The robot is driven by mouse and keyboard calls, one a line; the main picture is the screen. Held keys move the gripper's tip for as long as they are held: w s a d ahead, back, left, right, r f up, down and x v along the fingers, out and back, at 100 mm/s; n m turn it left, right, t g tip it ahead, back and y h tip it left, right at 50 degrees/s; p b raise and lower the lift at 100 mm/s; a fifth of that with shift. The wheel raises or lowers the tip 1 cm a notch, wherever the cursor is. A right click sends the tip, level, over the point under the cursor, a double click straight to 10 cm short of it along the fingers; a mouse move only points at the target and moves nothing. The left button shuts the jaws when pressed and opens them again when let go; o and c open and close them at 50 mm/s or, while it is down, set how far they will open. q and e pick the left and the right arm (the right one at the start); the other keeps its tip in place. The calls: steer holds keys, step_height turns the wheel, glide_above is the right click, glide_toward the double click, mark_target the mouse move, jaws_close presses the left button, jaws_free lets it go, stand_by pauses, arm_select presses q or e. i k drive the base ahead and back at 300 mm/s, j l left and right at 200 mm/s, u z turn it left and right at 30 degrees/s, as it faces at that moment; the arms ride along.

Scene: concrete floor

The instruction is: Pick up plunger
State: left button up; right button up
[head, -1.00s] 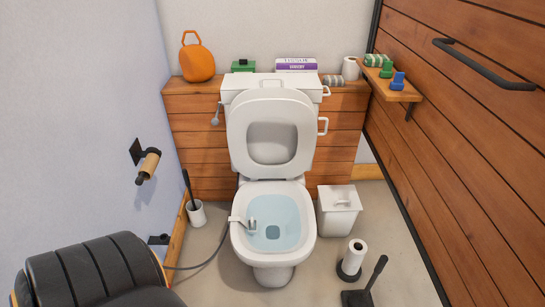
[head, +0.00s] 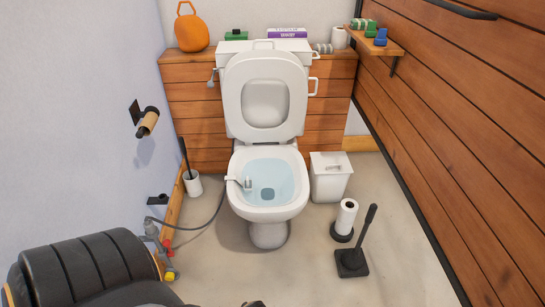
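The plunger (head: 368,232) appears to be the black item on the floor at the right, in front of the paper roll stand. Its black handle leans up to the right from a dark square base (head: 351,263). The base hides any cup. Nothing holds it. I cannot make out either of my grippers in the head view. A small dark shape at the bottom edge is too cut off to identify.
The toilet (head: 268,190) stands in the middle with its lid up. A white bin (head: 330,180) and a paper roll stand (head: 345,218) are behind the plunger. A toilet brush holder (head: 193,184) is at left. The wooden wall (head: 460,130) bounds the right.

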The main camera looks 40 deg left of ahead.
mark_target(352, 258)
steer(key=i+j+z, duration=0.2)
steer(key=j, duration=0.25)
steer(key=j+z, duration=0.2)
steer(key=j, duration=0.25)
steer(key=j+z, duration=0.2)
steer(key=j, duration=0.25)
steer(key=i, duration=0.05)
